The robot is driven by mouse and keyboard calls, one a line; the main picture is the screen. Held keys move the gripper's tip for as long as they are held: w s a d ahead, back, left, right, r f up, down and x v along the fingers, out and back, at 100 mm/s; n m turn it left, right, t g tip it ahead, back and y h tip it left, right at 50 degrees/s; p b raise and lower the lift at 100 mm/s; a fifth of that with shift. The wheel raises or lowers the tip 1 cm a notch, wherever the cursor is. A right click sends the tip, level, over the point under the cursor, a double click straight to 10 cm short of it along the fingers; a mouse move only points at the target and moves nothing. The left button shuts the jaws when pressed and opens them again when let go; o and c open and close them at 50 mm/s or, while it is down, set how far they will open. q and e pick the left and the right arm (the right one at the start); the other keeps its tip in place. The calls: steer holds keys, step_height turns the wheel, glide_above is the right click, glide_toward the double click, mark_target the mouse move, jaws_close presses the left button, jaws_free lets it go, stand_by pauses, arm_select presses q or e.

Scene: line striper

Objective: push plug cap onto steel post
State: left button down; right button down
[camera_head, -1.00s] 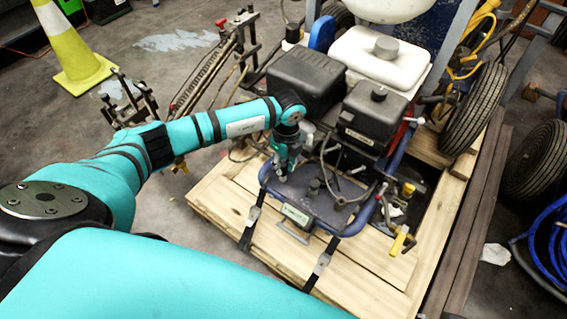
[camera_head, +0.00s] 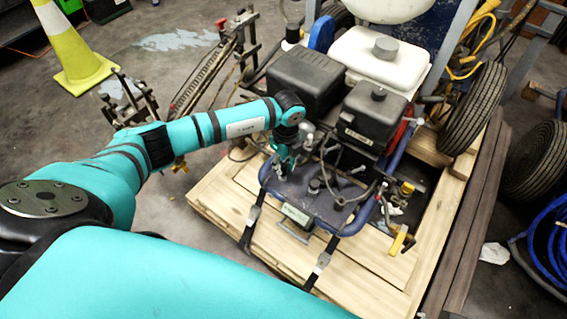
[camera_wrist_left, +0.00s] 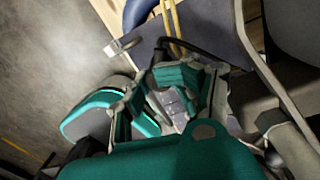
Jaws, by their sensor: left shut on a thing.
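My left gripper (camera_head: 283,170) is low beside the engine of the line striper, over the blue metal deck. My right gripper is not in view.
The black engine housing (camera_head: 307,82) and a second black box (camera_head: 374,118) stand close to my left wrist. The blue tube frame (camera_head: 345,228) surrounds the deck. The machine stands on a wooden pallet (camera_head: 222,203). A yellow-green cone (camera_head: 72,50) is far left, with bare floor nearby.

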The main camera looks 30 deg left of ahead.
arm_select(q)
steer(key=shift+f+b, duration=0.5)
steer(key=shift+f, duration=0.4)
steer(key=c, duration=0.7)
jaws_free()
steer(key=shift+o, duration=0.6)
steer(key=o, duration=0.6)
steer(key=shift+c, duration=0.2)
steer(key=shift+w+r, duration=0.1)
